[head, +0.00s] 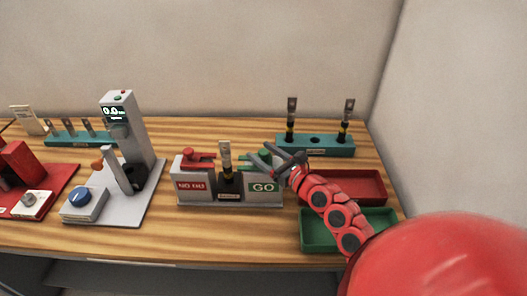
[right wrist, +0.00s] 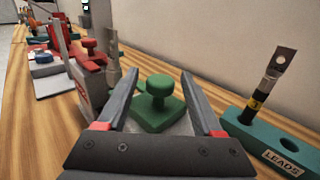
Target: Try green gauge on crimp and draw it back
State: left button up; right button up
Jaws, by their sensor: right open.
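The green gauge (head: 256,157) sits on the right, GO side of the grey gauge stand (head: 233,200). In the right wrist view the green gauge (right wrist: 159,103) shows a round knob on a flat base. My right gripper (head: 275,157) is open, its two fingers on either side of the knob, with nothing held. The crimp piece (head: 225,160) stands upright in the middle of the stand, and also shows at left in the right wrist view (right wrist: 112,62). The red gauge (head: 199,158) sits on the left, NO GO side. My left gripper is not in view.
A teal rack labelled LEADS (head: 315,149) holds two upright leads at the back right. A red tray (head: 357,186) and a green tray (head: 318,240) lie at right under my right arm. A grey press tester (head: 125,130) stands left of the gauge stand.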

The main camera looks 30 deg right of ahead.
grip_shut()
dwell(0.3)
dwell(1.1)
